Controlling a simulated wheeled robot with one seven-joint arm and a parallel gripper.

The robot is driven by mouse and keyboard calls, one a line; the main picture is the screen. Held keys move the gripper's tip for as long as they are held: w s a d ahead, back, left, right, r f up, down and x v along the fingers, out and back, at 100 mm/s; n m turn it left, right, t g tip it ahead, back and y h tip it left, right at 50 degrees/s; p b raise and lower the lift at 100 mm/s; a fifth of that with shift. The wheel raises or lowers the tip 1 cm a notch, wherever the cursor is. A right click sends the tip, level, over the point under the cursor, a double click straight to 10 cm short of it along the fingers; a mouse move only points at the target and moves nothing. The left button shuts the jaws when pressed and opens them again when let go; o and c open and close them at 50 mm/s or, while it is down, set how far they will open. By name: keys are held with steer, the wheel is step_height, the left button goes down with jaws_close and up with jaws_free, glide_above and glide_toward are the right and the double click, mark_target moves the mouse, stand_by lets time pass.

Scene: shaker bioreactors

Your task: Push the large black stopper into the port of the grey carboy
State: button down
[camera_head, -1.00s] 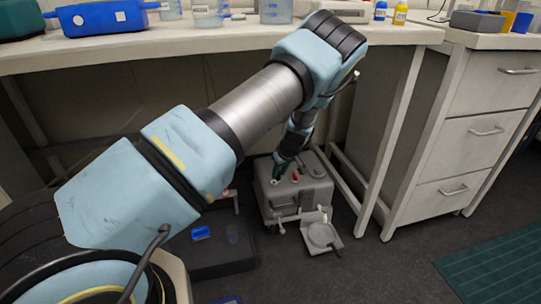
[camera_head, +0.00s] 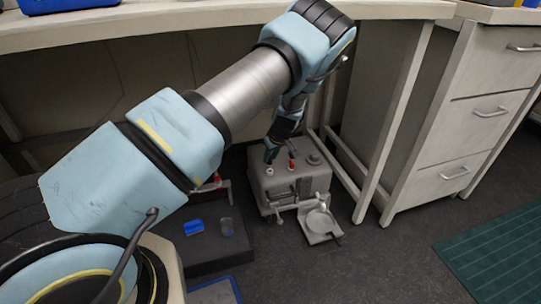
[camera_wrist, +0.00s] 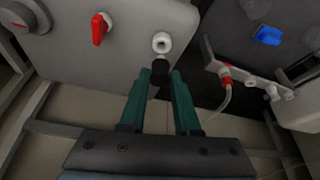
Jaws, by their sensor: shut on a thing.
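The grey carboy (camera_head: 315,180) stands on the floor under the bench. Its white ring-shaped port (camera_head: 270,171) is near the left corner of the top. In the wrist view the port (camera_wrist: 161,43) shows an open hole. My gripper (camera_wrist: 160,78) is shut on the black stopper (camera_wrist: 160,68), which sits between the green fingertips. The stopper appears just beside the port ring in that view, outside the hole; the exact gap is hard to judge. In the head view my gripper (camera_head: 270,157) is just above the port, and the stopper is too small to make out.
A red valve handle (camera_wrist: 99,28) and a grey cap (camera_wrist: 18,17) stand on the carboy top. A black tray (camera_head: 205,255) with a blue item (camera_head: 194,227) lies to the left. A small grey platform (camera_head: 318,225) is in front. The bench leg (camera_head: 385,130) stands right.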

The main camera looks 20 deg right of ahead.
mark_target(271, 164)
steer(key=shift+f+b, duration=0.4)
steer(key=shift+f, duration=0.5)
steer(key=shift+r, duration=0.25)
steer(key=shift+s, duration=0.2)
steer(key=shift+f+b, duration=0.45)
steer(key=shift+f, duration=0.75)
stand_by(1.0)
steer(key=c, duration=0.5)
jaws_free()
steer(key=shift+c, duration=0.2)
steer(key=shift+r, duration=0.15)
